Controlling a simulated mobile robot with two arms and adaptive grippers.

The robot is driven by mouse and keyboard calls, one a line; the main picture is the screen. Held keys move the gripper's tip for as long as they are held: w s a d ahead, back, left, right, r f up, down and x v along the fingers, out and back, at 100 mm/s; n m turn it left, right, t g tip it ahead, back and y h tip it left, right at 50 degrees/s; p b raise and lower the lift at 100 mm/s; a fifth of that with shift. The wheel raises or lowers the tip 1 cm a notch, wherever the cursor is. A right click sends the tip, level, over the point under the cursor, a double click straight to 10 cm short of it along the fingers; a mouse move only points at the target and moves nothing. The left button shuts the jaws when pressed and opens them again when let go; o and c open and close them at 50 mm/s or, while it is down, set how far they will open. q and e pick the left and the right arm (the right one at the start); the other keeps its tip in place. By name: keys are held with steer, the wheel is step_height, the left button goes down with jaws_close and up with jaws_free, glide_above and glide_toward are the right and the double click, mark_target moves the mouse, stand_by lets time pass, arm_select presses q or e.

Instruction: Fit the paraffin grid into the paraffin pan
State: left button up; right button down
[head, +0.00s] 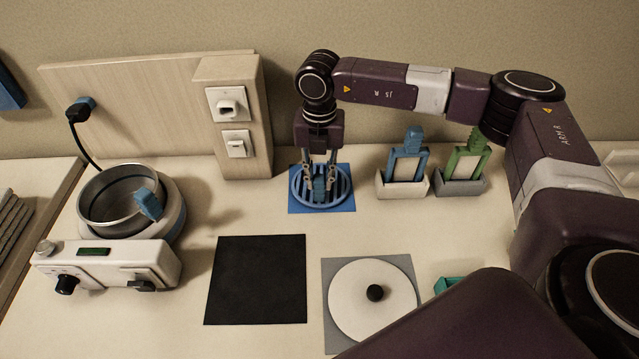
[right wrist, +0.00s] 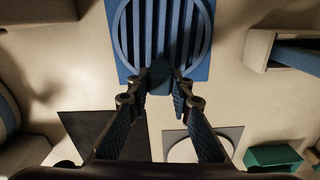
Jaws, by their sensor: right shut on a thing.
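The paraffin grid (head: 343,186) is a round blue disc with parallel bars and an upright blue handle. It is over a blue square mat (head: 347,207) near the back wall; I cannot tell whether it touches the mat. My right gripper (head: 319,180) points down and is shut on the grid's handle, which also shows between the fingertips in the right wrist view (right wrist: 160,78). The paraffin pan (head: 104,200) is a round, open metal bowl in the white warmer at the left. A blue tab or handle (head: 150,204) stands at its right side. My left gripper is not in view.
A black mat (head: 256,280) and a white round lid with black knob (head: 352,302) on a grey mat lie in front. Holders with blue (head: 406,165) and green (head: 464,165) tools stand right of the grid. A socket box (head: 233,115) stands behind, between pan and grid.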

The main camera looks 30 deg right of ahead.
steer(key=shift+r+p, duration=0.3)
steer(key=shift+r, duration=0.2)
stand_by(0.6)
steer(key=shift+r+p, duration=0.8)
steer(key=shift+r, duration=0.8)
